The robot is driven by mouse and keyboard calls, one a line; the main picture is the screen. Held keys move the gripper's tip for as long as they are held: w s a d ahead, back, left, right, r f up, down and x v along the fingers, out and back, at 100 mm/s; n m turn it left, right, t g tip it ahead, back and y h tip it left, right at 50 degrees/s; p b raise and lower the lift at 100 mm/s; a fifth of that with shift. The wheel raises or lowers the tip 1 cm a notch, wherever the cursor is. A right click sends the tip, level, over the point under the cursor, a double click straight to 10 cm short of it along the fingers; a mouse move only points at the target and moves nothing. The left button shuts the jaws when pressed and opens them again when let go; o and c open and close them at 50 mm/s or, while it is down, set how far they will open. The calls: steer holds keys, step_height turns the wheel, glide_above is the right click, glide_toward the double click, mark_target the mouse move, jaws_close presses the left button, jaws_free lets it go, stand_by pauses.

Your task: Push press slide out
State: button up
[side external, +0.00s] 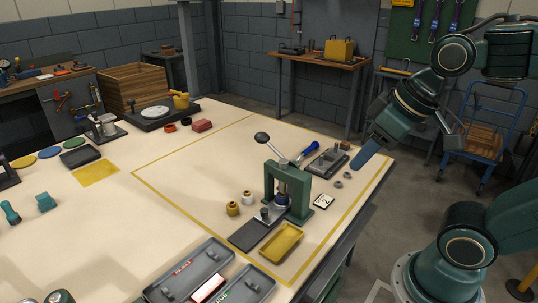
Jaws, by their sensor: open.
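The green press (304,190) stands on the table inside a yellow outline, its lever with a dark ball knob (262,137) raised to the left. A dark slide plate (247,233) reaches from under the press toward the front left. A small grey block (266,213) sits on it near the press opening. A dark round part is under the ram; its exact seat is too small to tell. My gripper (368,158) is open and hangs above the table's right edge, right of the press and apart from it. Its far finger is partly hidden.
A yellow tray (282,243) lies right beside the slide plate. Yellow (232,209) and white (248,197) cylinders stand left of the press. A number card (323,202), small grey rings (338,184), a grey fixture (327,162) and a blue-handled tool (308,151) lie to its right. Grey casing trays (188,271) lie in front.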

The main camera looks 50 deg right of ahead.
steer(key=w+g, duration=0.1)
steer(key=w, duration=0.6)
steer(key=n+g, duration=0.2)
steer(key=g, duration=0.2)
glide_above(264, 209)
step_height(264, 209, down, 15)
steer(key=shift+r, duration=0.15)
step_height(264, 209, down, 14)
steer(key=shift+r, duration=0.15)
jaws_close()
